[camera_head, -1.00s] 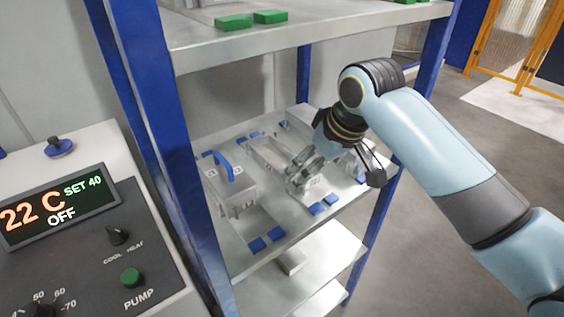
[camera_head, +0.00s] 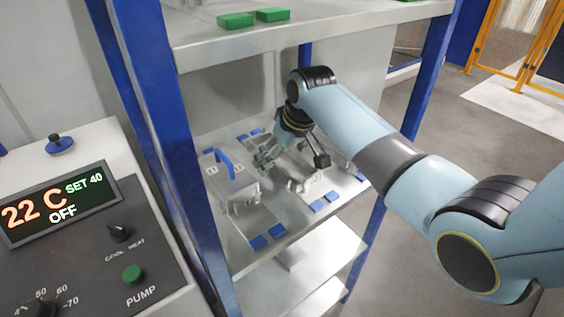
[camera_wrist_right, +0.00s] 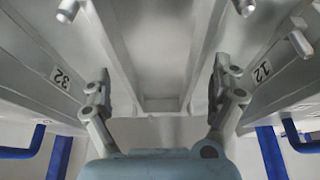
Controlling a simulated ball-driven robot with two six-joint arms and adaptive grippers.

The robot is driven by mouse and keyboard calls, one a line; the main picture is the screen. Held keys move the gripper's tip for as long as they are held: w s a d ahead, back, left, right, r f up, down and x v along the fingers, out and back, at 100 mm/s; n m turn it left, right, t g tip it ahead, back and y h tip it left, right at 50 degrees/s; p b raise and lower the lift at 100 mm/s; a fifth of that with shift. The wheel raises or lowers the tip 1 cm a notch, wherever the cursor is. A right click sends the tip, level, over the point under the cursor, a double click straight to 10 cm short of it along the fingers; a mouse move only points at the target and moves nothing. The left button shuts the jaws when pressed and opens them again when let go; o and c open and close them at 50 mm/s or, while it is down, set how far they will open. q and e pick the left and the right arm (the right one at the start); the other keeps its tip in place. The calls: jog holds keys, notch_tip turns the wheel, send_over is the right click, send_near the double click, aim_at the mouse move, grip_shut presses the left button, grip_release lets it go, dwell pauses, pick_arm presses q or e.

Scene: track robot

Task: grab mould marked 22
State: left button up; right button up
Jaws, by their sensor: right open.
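A grey metal mould with a blue handle (camera_head: 232,190) stands on the middle shelf at the left in the head view. Another grey mould (camera_head: 305,178) stands to its right, partly hidden by my gripper. My right gripper (camera_head: 268,156) is open and empty, over the gap between these moulds. In the right wrist view my right gripper (camera_wrist_right: 163,80) shows its two fingers spread, with a label that seems to read 32 (camera_wrist_right: 62,77) on the left and one that seems to read 12 (camera_wrist_right: 262,71) on the right. I cannot make out a 22 on any mould. My left gripper is out of view.
The middle shelf (camera_head: 268,262) bears several blue pads (camera_head: 258,243) at its front. Blue posts (camera_head: 180,170) bound the rack, and an upper shelf (camera_head: 330,28) with green blocks (camera_head: 236,20) hangs above. A control panel (camera_head: 90,240) showing 22 C stands at left.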

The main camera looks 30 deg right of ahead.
jog(key=c, duration=1.6)
jog(key=shift+w+r, duration=0.1)
jog(key=shift+c, duration=1)
